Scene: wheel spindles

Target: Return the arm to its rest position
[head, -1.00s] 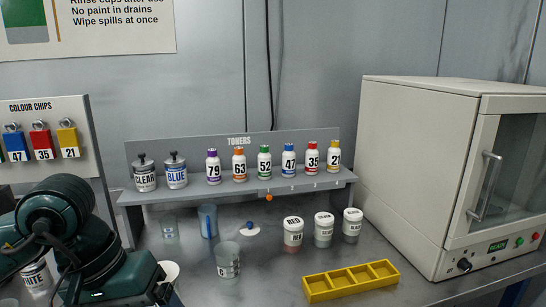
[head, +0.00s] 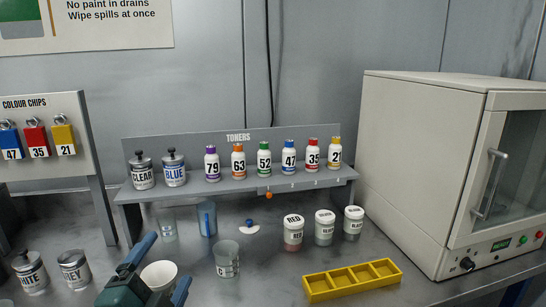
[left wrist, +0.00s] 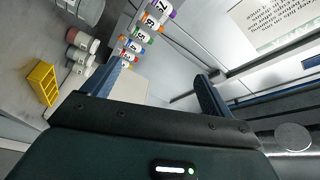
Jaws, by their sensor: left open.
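My left gripper (head: 168,260) comes in at the lower left of the head view. Its two blue fingers are spread apart over the bench's front left part, on either side of a white bowl in the picture. Whether they touch the bowl cannot be told. In the left wrist view the gripper (left wrist: 158,72) is open with nothing between its fingers. Most of the left arm is out of the head view. The right gripper does not show.
A toner shelf (head: 128,196) with bottles stands at the back. WHITE (head: 30,273) and GREY (head: 75,270) cans stand left of the gripper. A clear cup (head: 227,259) stands to its right. A yellow tray (head: 318,284) and a cream oven (head: 420,170) are further right.

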